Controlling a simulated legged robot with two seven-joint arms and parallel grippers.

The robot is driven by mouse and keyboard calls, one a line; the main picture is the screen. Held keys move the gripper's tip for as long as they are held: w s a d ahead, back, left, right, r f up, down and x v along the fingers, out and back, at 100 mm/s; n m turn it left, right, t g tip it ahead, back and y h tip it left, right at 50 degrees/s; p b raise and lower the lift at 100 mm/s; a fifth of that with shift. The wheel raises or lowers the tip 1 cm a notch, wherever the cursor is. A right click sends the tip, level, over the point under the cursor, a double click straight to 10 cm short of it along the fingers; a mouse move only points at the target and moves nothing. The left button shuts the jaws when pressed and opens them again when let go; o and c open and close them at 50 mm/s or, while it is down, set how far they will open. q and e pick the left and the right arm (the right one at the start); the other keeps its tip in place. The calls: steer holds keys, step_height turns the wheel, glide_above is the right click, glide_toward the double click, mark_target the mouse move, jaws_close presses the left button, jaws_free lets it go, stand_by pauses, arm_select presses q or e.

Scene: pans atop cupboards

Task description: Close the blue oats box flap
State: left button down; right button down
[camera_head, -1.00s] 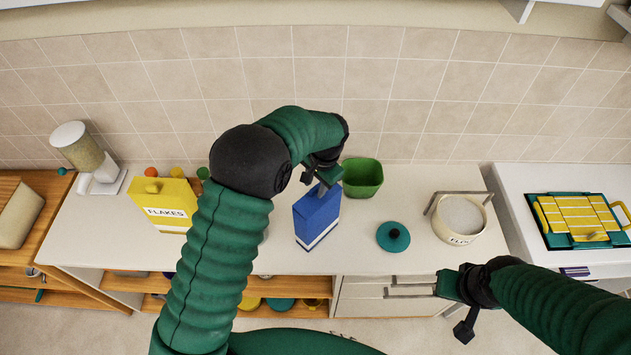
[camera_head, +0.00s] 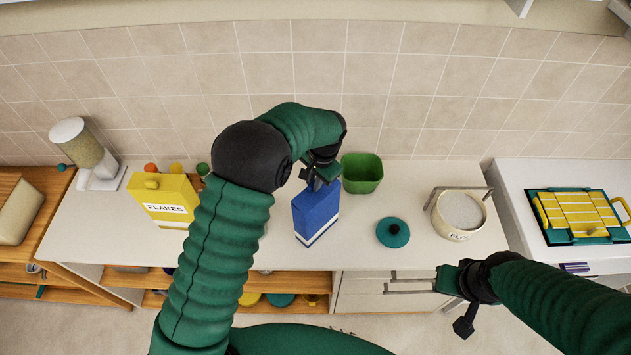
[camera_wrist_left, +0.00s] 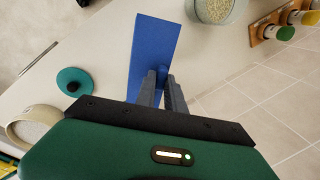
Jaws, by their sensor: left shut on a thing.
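The blue oats box (camera_head: 315,218) stands upright on the white counter, left of the green bin. My left gripper (camera_head: 322,180) is at the top right of the box, pointing down. In the left wrist view, the gripper's grey fingers (camera_wrist_left: 162,84) are close together on a small blue part at the edge of the blue panel (camera_wrist_left: 153,45). It looks like the flap's tab, but the fingers hide most of it. How far the flap stands from the box cannot be told.
The green bin (camera_head: 362,173) stands close right of the box. A teal lid (camera_head: 392,232) and a flour pot (camera_head: 459,213) are farther right. The yellow flakes box (camera_head: 165,203) stands left, partly behind my left arm. Bare counter lies before the bin.

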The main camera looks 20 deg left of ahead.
arm_select(q)
steer(key=shift+f, duration=0.2)
steer(key=shift+a+f, duration=0.25)
stand_by(0.3)
steer(key=c, duration=1.7)
jaws_free()
steer(key=shift+c, duration=0.2)
steer(key=shift+w, duration=0.1)
